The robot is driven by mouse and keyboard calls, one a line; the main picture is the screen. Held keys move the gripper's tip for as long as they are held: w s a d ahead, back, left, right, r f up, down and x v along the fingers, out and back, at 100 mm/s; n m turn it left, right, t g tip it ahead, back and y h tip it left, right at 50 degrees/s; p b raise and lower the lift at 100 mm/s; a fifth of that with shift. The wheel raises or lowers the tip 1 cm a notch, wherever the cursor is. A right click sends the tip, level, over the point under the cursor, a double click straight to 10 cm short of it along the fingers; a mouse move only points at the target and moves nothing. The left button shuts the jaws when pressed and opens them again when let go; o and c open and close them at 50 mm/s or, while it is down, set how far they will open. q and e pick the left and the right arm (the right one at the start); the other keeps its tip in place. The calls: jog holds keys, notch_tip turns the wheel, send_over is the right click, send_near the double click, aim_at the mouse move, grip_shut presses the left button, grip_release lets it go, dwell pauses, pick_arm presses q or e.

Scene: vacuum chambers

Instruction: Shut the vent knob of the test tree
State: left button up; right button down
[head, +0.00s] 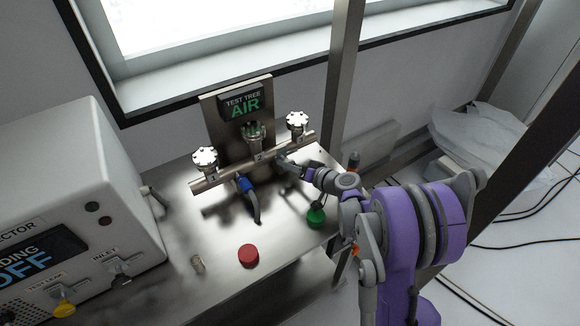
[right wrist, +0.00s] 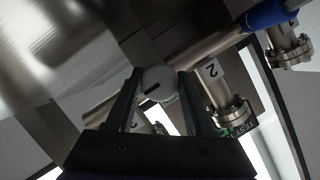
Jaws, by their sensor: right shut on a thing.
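The test tree (head: 225,178) is a horizontal metal pipe with flanged ports, in front of a steel plate with a sign reading "TEST TREE AIR" (head: 242,104). My right gripper (head: 283,161) reaches in from the right to the right end of the pipe. In the right wrist view, the right gripper (right wrist: 157,86) is shut on a round pale vent knob (right wrist: 154,79) with a dark line on its face. The knob sits between the two fingers. In the head view the knob is hidden by the gripper. My left gripper is not in view.
A blue-sleeved fitting (head: 245,184) with a hose hangs from the pipe's middle. A red cap (head: 248,256), a small tan cylinder (head: 198,264) and a green object (head: 316,216) are on the steel bench. A white detector box (head: 75,175) stands left. A metal post (head: 338,90) rises behind.

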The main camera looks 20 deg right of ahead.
dwell(0.5)
jog(key=shift+c, duration=1.3)
grip_release()
jog(key=shift+s, duration=0.1)
jog(key=v, duration=1)
jog(key=shift+s+d, duration=0.15)
jog(key=shift+s, duration=0.15)
